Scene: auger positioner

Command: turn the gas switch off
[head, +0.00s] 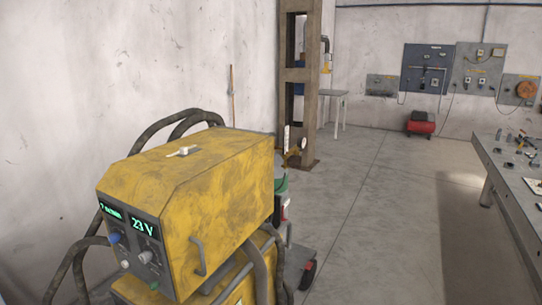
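A worn yellow welding machine (225,185) stands at the lower left, with a dark front panel that carries a lit green display (142,227) reading 23 V. A blue knob (114,238) and a pale knob (146,257) sit below the display. A small pale lever-like part (183,151) lies on the machine's top. A yellowish valve or gauge fitting (298,149) shows behind the machine, partly hidden. No part is clearly labelled as the gas switch, so I cannot tell which it is. My gripper is not in view.
Dark hoses (165,127) loop behind and beside the machine. A brown steel column (299,100) stands behind it. A workbench (512,175) with tools is at the right. A red compressor (421,123) sits by the back wall. The concrete floor (385,215) between is clear.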

